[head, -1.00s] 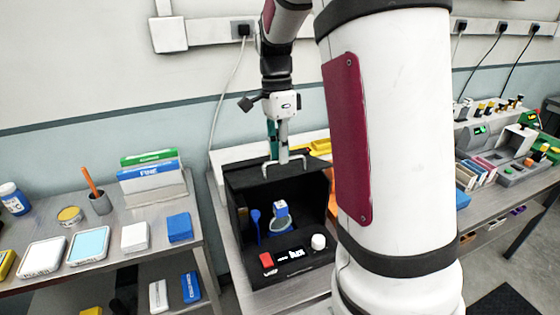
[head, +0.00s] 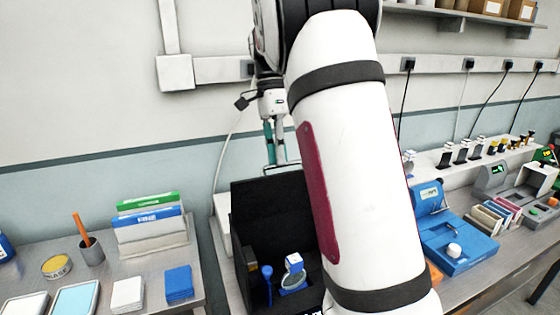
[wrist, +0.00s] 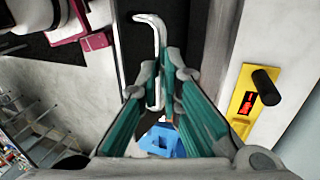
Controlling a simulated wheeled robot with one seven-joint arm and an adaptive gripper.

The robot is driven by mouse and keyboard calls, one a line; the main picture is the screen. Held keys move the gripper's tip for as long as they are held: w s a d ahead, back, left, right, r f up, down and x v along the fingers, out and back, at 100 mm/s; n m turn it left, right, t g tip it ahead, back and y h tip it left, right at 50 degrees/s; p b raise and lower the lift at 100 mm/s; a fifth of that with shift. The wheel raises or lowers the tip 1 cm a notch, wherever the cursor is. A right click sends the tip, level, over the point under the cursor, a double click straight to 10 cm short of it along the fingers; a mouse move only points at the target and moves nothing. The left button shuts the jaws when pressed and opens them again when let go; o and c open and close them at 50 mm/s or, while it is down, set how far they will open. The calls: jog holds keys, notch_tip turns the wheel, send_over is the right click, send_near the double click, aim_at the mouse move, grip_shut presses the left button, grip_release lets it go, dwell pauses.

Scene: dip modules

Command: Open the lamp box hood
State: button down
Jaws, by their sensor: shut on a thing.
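The lamp box (head: 243,262) is a black box on the middle bench, open at the front. Its black hood (head: 270,205) appears tilted up at the back, with a pale metal handle (head: 268,168) at its top edge. My gripper (head: 275,143), with teal fingers, is above and behind the hood, shut on the handle. In the wrist view, my gripper (wrist: 158,75) has the bent handle (wrist: 152,40) between its fingers. Inside the box are a blue spoon-like tool (head: 267,283) and a blue-and-white item (head: 293,270). My arm hides the box's right side.
The left bench holds an orange-handled tool in a grey cup (head: 92,252), boxes (head: 150,222) and blue and white blocks. A blue device (head: 455,245) stands on the right bench. The wall with outlets is close behind the box.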

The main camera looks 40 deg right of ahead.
jog(key=shift+w+d+f+b, duration=0.15)
jog(key=shift+w+f+b, duration=0.15)
jog(key=shift+w+f, duration=0.7)
jog(key=shift+s, duration=0.1)
jog(key=c, duration=1.9)
grip_release()
jog(key=shift+o, duration=1.1)
jog(key=shift+w+d+f, duration=0.1)
jog(key=shift+w+f, duration=0.1)
jog(key=shift+w, duration=0.05)
jog(key=v, duration=0.8)
jog(key=shift+s, duration=0.2)
